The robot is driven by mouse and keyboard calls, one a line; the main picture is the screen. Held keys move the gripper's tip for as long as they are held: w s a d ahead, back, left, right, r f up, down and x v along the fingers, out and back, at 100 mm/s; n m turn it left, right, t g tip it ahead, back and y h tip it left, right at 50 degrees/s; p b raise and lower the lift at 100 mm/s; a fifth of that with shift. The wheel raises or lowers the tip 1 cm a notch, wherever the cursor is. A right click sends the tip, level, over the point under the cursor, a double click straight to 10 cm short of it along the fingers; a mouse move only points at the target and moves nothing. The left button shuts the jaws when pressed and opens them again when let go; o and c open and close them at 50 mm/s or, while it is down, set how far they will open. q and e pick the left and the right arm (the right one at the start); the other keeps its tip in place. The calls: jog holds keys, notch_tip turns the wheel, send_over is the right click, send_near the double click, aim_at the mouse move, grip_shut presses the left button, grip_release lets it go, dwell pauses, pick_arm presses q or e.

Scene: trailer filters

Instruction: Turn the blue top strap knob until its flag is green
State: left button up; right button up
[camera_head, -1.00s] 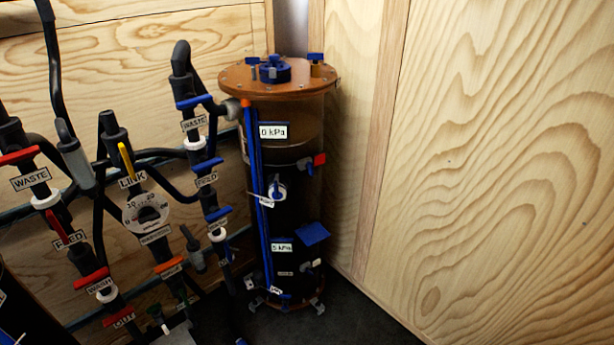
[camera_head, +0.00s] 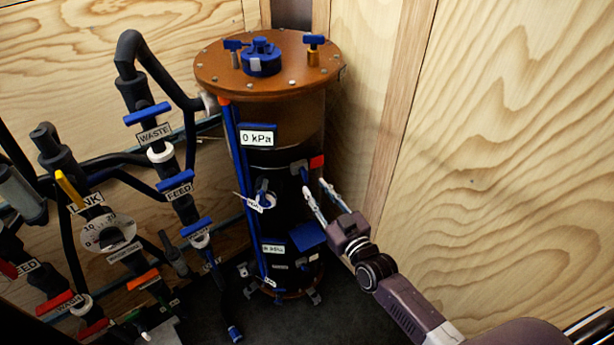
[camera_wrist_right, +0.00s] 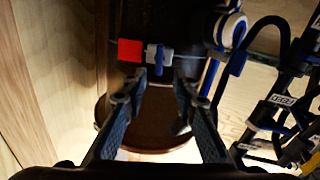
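The blue top strap knob (camera_head: 304,173) sits on the upper right side of the dark filter column (camera_head: 285,215). Its flag (camera_head: 317,162) is red. In the right wrist view, the blue knob (camera_wrist_right: 159,61) stands on a grey block, with the red flag (camera_wrist_right: 131,50) to its left. My right gripper (camera_head: 314,186) is open and empty, with its fingertips just below and right of the knob. In the right wrist view, the fingers (camera_wrist_right: 158,92) are spread below the knob, apart from it. My left gripper is not in view.
An orange-brown lid (camera_head: 213,75) with blue knobs tops the column. A 0 kPa label (camera_head: 257,138) is on its front. Black pipes with coloured valves (camera_head: 147,114) stand to the left. A wooden wall (camera_head: 500,140) is close on the right. A blue plate (camera_head: 309,236) sticks out lower down.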

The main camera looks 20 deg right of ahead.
aim_at(306, 176)
jog(key=w, duration=0.5)
jog(key=shift+a+f, duration=0.15)
jog(key=shift+a, duration=0.2)
jog(key=shift+w+a, duration=0.15)
jog(key=shift+w, duration=0.5)
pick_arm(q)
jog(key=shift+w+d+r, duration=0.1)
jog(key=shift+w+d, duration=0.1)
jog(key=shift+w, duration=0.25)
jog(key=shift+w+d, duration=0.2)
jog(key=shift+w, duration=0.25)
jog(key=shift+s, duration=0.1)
pick_arm(e)
jog(key=shift+c, duration=0.3)
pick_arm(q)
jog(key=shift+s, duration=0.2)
pick_arm(e)
grip_shut()
